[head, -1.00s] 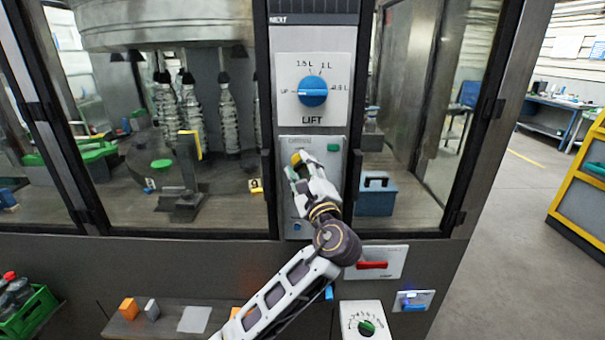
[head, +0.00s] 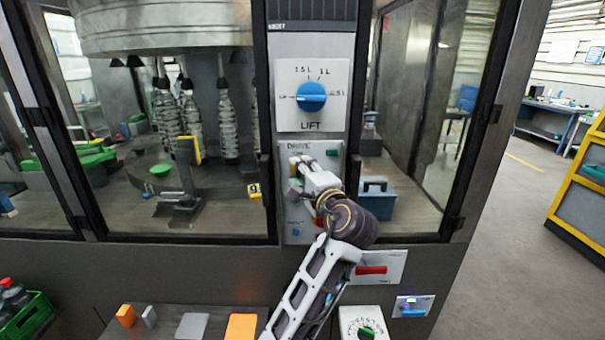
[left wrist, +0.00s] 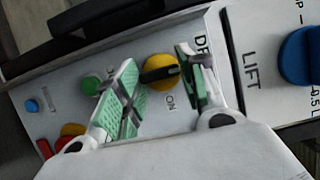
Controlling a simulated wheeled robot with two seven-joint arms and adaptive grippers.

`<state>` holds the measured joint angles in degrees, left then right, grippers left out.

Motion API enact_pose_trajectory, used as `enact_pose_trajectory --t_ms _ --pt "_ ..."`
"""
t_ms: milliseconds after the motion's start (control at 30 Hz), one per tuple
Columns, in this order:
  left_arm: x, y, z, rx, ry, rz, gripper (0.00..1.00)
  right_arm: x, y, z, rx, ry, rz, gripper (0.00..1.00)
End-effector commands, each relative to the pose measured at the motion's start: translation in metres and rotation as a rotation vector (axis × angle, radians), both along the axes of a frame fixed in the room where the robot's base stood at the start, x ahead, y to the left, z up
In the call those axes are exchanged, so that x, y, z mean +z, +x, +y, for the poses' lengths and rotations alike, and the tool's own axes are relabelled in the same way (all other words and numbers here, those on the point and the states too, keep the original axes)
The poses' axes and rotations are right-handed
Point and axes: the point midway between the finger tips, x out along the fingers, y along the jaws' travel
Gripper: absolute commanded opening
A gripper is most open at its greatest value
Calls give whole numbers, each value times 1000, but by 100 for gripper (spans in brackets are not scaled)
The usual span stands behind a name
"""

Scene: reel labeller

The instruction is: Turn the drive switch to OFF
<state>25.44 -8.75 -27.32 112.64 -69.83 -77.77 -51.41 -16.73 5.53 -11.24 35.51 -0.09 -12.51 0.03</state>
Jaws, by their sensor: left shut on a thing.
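The drive switch (left wrist: 160,72) is a round yellow knob with a black handle bar, on a light grey panel (head: 331,165) below the LIFT dial. In the left wrist view the bar lies nearly level, across the picture, with an ON mark below it. The OFF mark is not legible. My left gripper (head: 303,165) is at the panel and covers most of the switch in the head view. In the left wrist view its green-padded fingers (left wrist: 158,78) stand on either side of the knob, shut on the switch. My right gripper is not in view.
A blue LIFT dial (head: 311,96) sits above. A green button (left wrist: 91,86), a small blue button (left wrist: 32,105) and a red control (left wrist: 72,130) share the drive panel. A red handle (head: 371,270) lies below right. Glass windows flank the column.

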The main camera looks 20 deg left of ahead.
Motion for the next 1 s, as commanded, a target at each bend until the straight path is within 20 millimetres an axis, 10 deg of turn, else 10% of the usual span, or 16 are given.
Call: enact_pose_trajectory --t_ms 533,567,600,1000 --pt "-2 0 0 1 -38 -6 16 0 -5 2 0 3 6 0" --pt "-2 0 0 1 -38 -6 43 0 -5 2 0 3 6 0" --pt "-2 0 0 1 -38 -7 48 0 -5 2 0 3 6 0" --pt "1 0 0 0 -35 -9 49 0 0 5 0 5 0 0"
